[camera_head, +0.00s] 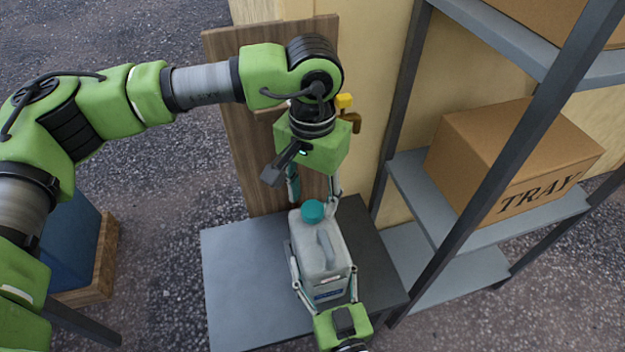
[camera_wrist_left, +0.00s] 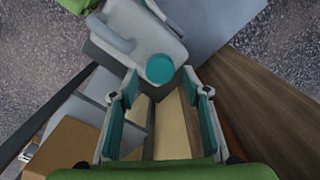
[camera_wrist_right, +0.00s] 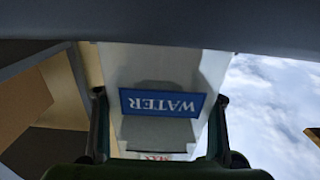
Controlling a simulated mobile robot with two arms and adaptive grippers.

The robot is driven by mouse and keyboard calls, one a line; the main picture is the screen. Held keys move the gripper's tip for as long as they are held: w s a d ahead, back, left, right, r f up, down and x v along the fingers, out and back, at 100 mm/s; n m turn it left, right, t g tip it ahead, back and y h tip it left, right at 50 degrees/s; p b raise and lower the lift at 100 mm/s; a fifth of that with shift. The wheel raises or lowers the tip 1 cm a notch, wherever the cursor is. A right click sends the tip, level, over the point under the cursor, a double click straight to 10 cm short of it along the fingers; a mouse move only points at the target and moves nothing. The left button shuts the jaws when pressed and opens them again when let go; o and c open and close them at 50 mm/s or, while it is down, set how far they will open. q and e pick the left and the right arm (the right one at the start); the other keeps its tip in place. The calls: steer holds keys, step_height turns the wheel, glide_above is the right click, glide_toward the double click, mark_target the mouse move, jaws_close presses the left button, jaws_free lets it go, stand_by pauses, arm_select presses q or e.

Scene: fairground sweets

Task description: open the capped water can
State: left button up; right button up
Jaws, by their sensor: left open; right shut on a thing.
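The water can (camera_head: 318,252) is a pale grey-white jerrycan with a moulded handle and a teal cap (camera_head: 312,211). It stands upright on a dark grey table (camera_head: 240,285). My left gripper (camera_head: 313,190) is open, pointing down just above the cap. In the left wrist view the cap (camera_wrist_left: 160,68) lies ahead, between and just beyond the teal-padded fingertips (camera_wrist_left: 160,84). My right gripper (camera_head: 325,277) is shut on the can's body from the near side, one finger along each side. The right wrist view shows its blue WATER label (camera_wrist_right: 161,103) between the fingers.
A wooden board (camera_head: 235,130) stands upright behind the table, close to my left gripper. A metal shelf rack (camera_head: 415,180) with a cardboard box marked TRAY (camera_head: 510,160) stands at the right. The table's left part is bare.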

mark_target(312, 211)
arm_select(q)
steer(key=shift+f, duration=1.4)
